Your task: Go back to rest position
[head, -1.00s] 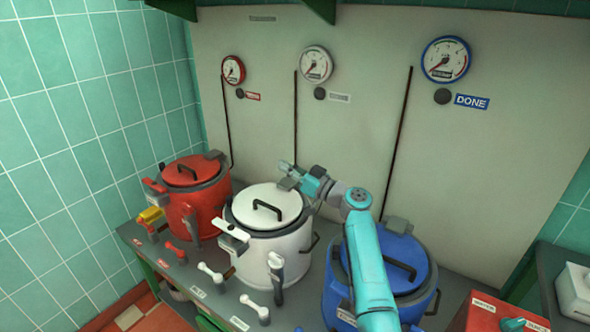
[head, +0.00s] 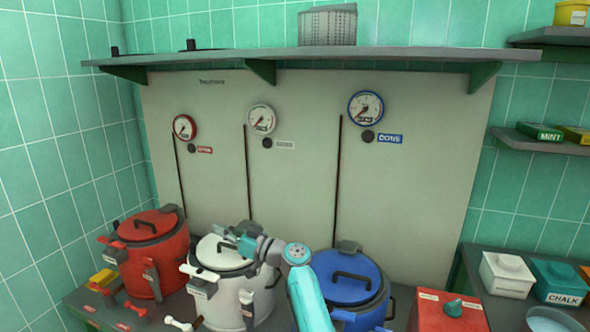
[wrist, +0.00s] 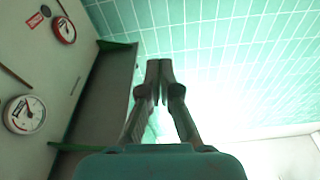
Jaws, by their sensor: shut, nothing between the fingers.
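My gripper (head: 228,236) is above the lid of the white kettle (head: 232,290) in the head view, at the end of my teal arm. In the wrist view my gripper (wrist: 160,66) is shut with its fingers together and nothing between them, pointing toward the tiled wall and the ceiling. The red kettle (head: 158,262) stands to the left and the blue kettle (head: 345,285) to the right. All three have lids on. Part of the blue kettle is hidden by my arm.
A wall shelf (head: 400,56) runs above the gauge panel (head: 420,180). The blue gauge (head: 365,107) has a DONE label (head: 390,139) beside it. A red box (head: 448,311) stands right of the blue kettle. A side counter holds a white box (head: 507,274) and a CHALK box (head: 558,282).

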